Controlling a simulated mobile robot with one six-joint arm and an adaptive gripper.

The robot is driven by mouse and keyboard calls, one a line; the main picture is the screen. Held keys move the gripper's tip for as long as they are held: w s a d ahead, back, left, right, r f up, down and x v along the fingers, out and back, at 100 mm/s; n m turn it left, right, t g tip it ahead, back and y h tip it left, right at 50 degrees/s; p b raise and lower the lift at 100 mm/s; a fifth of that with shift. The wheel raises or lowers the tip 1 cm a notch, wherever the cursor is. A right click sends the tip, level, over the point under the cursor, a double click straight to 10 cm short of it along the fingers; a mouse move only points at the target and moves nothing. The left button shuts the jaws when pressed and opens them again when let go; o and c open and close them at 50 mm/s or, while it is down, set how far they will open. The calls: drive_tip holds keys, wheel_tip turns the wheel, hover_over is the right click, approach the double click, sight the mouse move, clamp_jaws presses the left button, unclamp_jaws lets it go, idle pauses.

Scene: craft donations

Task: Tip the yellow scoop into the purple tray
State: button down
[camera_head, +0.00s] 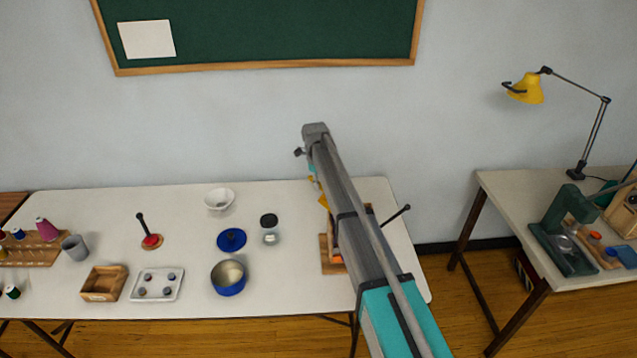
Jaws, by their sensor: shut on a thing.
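My arm reaches up and away over the right part of the white table, and its links cover what lies behind them. My gripper is hidden behind the arm, so its fingers and their hold do not show. A small yellow piece, perhaps part of the yellow scoop (322,196), shows at the arm's left edge; the rest of it is hidden. I see no purple tray; the arm may cover it.
The white table (295,292) holds a white bowl (219,198), a blue pot (228,279), a blue lid (231,240), a jar (269,230), a muffin tin (158,285) and a wooden box (103,284). A wooden stand (330,262) is partly behind my arm.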

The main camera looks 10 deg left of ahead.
drive_tip(key=shift+s+d+r+t+y+p, duration=0.3)
drive_tip(key=shift+d+r+y+p, duration=0.15)
drive_tip(key=shift+r+y, duration=0.1)
drive_tip(key=shift+s+d+r+t+y+p, duration=0.3)
drive_tip(key=shift+d+r+y+p, duration=0.1)
drive_tip(key=shift+y, duration=0.15)
drive_tip(key=shift+s+d+r+t+y+p, duration=0.3)
drive_tip(key=shift+d+r+y+p, duration=0.05)
drive_tip(key=shift+d+r+y, duration=0.3)
drive_tip(key=shift+s+d+r+t+y+p, duration=0.25)
drive_tip(key=shift+d+r+t+y+p, duration=0.1)
drive_tip(key=shift+d+r+y, duration=0.25)
drive_tip(key=s+d+r+t+y+b, duration=0.1)
drive_tip(key=s+d+t+y+b, duration=0.1)
drive_tip(key=d, duration=0.4)
drive_tip(key=s+d+r+t+y+b, duration=0.1)
drive_tip(key=s+d+t+y+b, duration=0.1)
drive_tip(key=s+d+y+b, duration=0.2)
drive_tip(key=shift+s+d+y+b, duration=0.25)
drive_tip(key=shift+d+y+b, duration=1.25)
drive_tip(key=shift+y+b, duration=0.25)
idle(1.3)
drive_tip(key=shift+d+r+t, duration=0.1)
drive_tip(key=shift+t, duration=0.25)
idle(0.8)
